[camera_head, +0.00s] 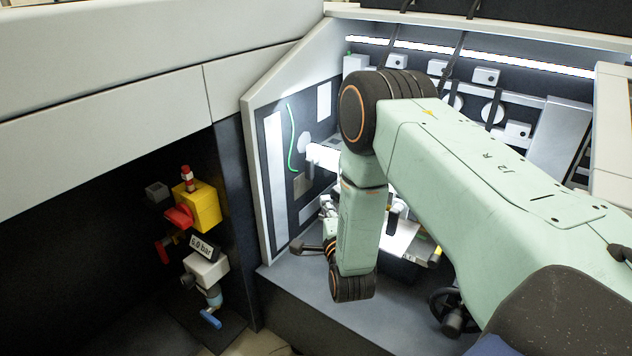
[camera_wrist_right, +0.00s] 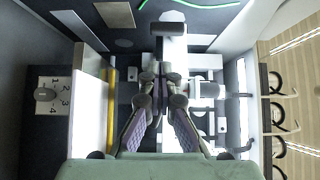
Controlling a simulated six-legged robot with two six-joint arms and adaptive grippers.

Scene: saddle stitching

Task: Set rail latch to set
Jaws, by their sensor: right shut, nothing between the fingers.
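My right arm crosses the head view from the right, and its wrist hangs in front of the machine's open bay. The right gripper (camera_wrist_right: 160,72) shows in the wrist view, with its two fingers closed together and nothing between them. Beyond the fingertips is a dark block (camera_wrist_right: 168,28) on a pale upright bar. I cannot tell whether this is the rail latch or how the latch is set. In the head view a black-knobbed lever (camera_head: 299,247) stands left of my wrist. My arm hides much of the bay's middle. My left gripper is not in view.
A yellow box with a red switch (camera_head: 203,205) and an air valve with a blue handle (camera_head: 210,318) are in the dark recess at left. A black handwheel (camera_head: 453,312) sits below my forearm. A numbered dial plate (camera_wrist_right: 50,95) shows in the wrist view.

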